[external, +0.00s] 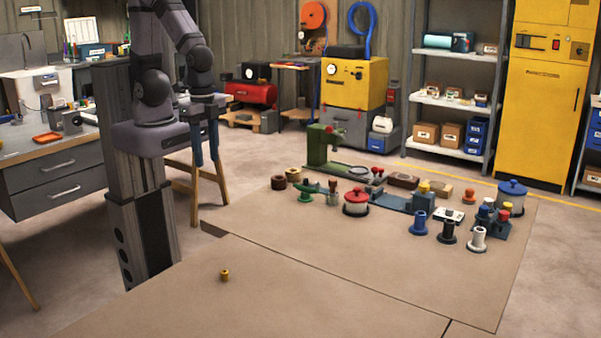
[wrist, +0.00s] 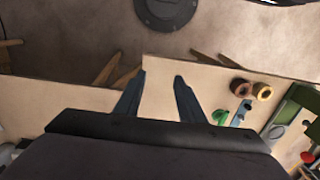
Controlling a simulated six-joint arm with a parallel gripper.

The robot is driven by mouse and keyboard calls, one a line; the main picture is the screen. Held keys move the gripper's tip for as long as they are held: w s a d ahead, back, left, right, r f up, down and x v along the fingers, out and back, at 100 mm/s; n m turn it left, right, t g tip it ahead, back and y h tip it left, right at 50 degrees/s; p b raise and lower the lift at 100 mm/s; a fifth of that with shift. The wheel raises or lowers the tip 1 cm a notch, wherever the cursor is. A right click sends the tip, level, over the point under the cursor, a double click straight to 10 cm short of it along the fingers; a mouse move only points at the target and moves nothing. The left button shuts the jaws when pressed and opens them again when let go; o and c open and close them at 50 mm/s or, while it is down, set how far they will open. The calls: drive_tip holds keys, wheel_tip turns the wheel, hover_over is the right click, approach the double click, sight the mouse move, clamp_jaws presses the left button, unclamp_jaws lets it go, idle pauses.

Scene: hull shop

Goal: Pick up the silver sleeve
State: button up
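The silver sleeve (external: 477,240) stands upright, with a wide flange at its foot, near the right front of the far table in the external view. A black sleeve (external: 448,232) and a blue sleeve (external: 420,223) stand in a row to its left. My gripper (external: 206,160) hangs at the left, pointing down, far from the silver sleeve. In the wrist view its two fingers (wrist: 161,76) are apart with nothing between them. The silver sleeve does not show in the wrist view.
A blue block with coloured knobs (external: 490,222) and a blue-lidded pot (external: 511,196) stand behind the silver sleeve. A red-lidded pot (external: 356,202) and a green press (external: 322,147) stand farther left. The near table (external: 300,300) is bare except for a small yellow piece (external: 224,274).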

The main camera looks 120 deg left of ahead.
drive_tip(key=n+t+y+b, duration=0.1)
drive_tip(key=t+y+b, duration=0.3)
drive_tip(key=t+b, duration=0.85)
hover_over(313, 187)
drive_tip(key=b, duration=0.3)
drive_tip(key=f, duration=0.2)
drive_tip(key=f+g, duration=0.1)
drive_tip(key=f, duration=0.2)
drive_tip(key=f+g, duration=0.1)
drive_tip(key=f, duration=0.2)
drive_tip(key=shift+s+d+f, duration=0.1)
drive_tip(key=shift+d+f, duration=0.15)
drive_tip(key=s+f+h+b, duration=0.1)
drive_tip(key=s+f+t+h+b, duration=0.1)
drive_tip(key=s, duration=0.1)
drive_tip(key=s+f+h+b, duration=0.1)
drive_tip(key=s, duration=0.1)
drive_tip(key=shift+a+m+t+b, duration=0.2)
drive_tip(key=shift+m+t+b, duration=0.15)
drive_tip(key=shift+m, duration=0.05)
drive_tip(key=shift+s+d+f+h, duration=0.1)
drive_tip(key=shift+s+d+h, duration=0.2)
drive_tip(key=shift+s+h, duration=0.2)
drive_tip(key=shift+a+b+x, duration=0.2)
drive_tip(key=shift+b+x, duration=0.6)
drive_tip(key=shift+x, duration=2.9)
